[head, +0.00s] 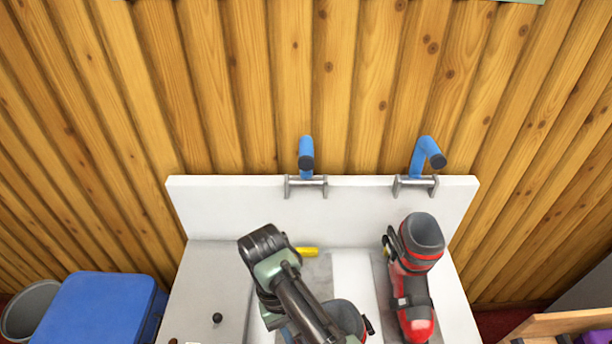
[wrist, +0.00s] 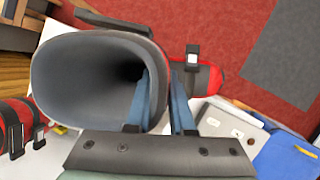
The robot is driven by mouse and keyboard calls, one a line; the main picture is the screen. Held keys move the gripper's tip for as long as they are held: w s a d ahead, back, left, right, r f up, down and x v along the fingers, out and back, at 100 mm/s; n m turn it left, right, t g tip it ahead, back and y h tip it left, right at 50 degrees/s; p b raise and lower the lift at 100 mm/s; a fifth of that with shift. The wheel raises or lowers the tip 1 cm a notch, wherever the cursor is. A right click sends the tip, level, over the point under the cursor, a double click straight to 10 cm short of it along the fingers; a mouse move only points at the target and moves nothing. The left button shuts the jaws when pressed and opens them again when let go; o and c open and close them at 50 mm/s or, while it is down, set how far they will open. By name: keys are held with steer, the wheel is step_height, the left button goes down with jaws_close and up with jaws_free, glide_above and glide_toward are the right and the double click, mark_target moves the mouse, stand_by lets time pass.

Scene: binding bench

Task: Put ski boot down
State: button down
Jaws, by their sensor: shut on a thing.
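My gripper (wrist: 164,108) is shut on the wall of a ski boot's cuff, with one blue finger inside the opening and one outside. This held boot (wrist: 95,75) has a grey cuff and a red toe with a dark strap, and its toe points right in the wrist view. In the head view my arm covers much of the held boot (head: 346,318). I cannot tell whether its sole touches the white bench (head: 200,285). A second red and grey boot (head: 412,285) stands upright on the bench to its right. It also shows at the left edge of the wrist view (wrist: 18,125).
Two blue-handled clamps (head: 306,165) (head: 425,160) sit on the bench's white back panel. A yellow piece (head: 306,252) lies near that panel, and a black knob (head: 217,318) is on the left. A blue-lidded bin (head: 105,305) and grey bucket (head: 28,308) stand left of the bench.

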steer(key=s+m, duration=0.1)
steer(key=s+d+m+y, duration=0.1)
steer(key=m, duration=0.1)
steer(key=shift+s+f+m+g, duration=0.2)
steer(key=shift+s+m+g, duration=0.1)
steer(key=shift+g, duration=0.1)
steer(key=shift+w, duration=0.15)
